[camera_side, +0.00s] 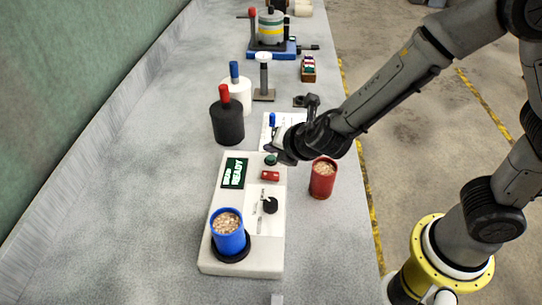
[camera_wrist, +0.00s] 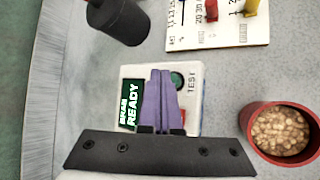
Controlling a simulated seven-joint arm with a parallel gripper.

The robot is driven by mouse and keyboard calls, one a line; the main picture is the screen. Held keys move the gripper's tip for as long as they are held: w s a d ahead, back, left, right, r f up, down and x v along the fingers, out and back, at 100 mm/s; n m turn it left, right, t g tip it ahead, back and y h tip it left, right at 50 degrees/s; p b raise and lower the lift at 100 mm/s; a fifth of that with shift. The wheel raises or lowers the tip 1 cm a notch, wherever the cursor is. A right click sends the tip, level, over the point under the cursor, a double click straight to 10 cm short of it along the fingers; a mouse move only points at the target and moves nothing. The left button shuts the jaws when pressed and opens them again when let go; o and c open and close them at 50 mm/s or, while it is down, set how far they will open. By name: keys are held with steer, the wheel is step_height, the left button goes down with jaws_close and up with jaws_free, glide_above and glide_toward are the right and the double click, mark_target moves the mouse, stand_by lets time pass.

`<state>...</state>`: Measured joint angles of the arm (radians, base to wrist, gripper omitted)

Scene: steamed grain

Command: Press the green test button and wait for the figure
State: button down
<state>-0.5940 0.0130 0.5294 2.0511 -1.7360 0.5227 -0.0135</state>
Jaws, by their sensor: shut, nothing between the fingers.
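The green test button (camera_wrist: 178,79) is round, on the white tester (camera_wrist: 198,72), beside the printed word TEST. In the wrist view it shows just right of my fingertips, partly behind them. My gripper (camera_wrist: 160,72) is shut and empty, its purple fingers pointing at the tester. In the side view my gripper (camera_side: 271,151) is at the tester's far end, close by the green button (camera_side: 271,160). I cannot tell whether the fingers touch it. The dark display (camera_side: 235,172) shows READY in pale letters; its smaller top line looks like BRAN in the wrist view.
A blue cup of grain (camera_side: 229,238) stands on a black ring at the tester's near end. A red cup of grain (camera_side: 322,183) stands close right of the tester. A black bottle with a red top (camera_side: 227,122) stands beyond. The bench left of the tester is clear.

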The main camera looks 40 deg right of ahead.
stand_by(0.7)
steer(key=shift+f, duration=0.4)
steer(key=shift+f, duration=0.45)
stand_by(0.7)
steer(key=shift+r, duration=0.85)
step_height(320, 180, up, 5)
stand_by(0.6)
stand_by(0.4)
